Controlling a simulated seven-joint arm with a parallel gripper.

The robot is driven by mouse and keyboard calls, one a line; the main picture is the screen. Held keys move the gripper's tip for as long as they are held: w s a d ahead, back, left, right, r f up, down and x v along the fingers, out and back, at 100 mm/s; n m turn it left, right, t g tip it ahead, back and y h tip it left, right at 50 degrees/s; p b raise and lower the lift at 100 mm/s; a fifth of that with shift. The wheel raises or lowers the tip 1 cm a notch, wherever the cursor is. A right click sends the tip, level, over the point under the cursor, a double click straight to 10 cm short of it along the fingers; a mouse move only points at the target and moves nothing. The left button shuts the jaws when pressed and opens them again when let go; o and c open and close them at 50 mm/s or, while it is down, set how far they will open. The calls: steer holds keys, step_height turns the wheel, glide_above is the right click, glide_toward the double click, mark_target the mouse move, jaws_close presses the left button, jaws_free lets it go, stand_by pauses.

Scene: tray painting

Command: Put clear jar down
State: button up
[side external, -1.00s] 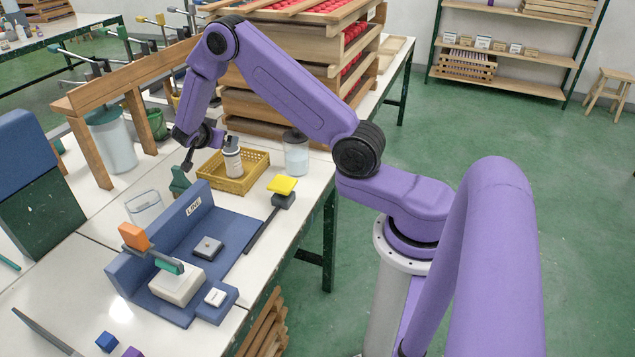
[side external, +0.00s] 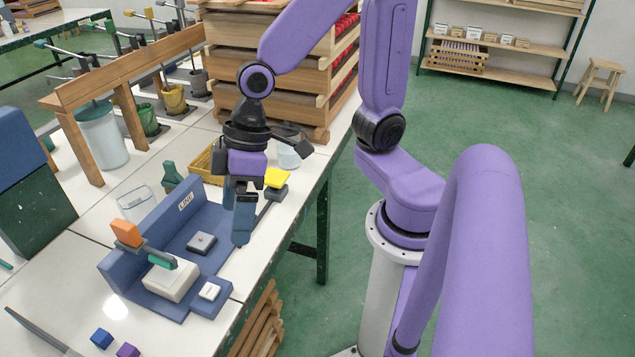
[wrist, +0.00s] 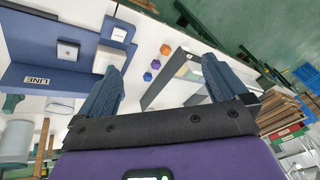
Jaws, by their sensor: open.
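A clear, open-topped container (side external: 137,205) stands on the white table behind the blue LINE fixture (side external: 187,229); its rim also shows in the wrist view (wrist: 59,106). A second clear jar with pale contents (side external: 288,157) stands beyond the yellow pad, partly hidden by my arm. A larger translucent jar with a green lid (side external: 101,140) stands under the wooden rail. I cannot tell which of these is the task's jar. My gripper (side external: 243,222) points down at the fixture's right side. In the wrist view its fingers (wrist: 165,82) are wide apart with nothing between them.
A yellow basket (side external: 203,163) is partly hidden behind my wrist. A yellow-topped block (side external: 277,180) sits near the table's right edge. Small cubes (side external: 101,338) lie in front. Stacked wooden trays (side external: 240,70) stand behind.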

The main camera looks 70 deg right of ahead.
steer(key=s+d+n+h, duration=0.3)
steer(key=s+d+n, duration=0.1)
steer(key=s+d, duration=0.5)
steer(key=shift+s+d+n+g+h, duration=0.3)
steer(key=shift+d+g+h, duration=0.1)
steer(key=shift+d, duration=0.2)
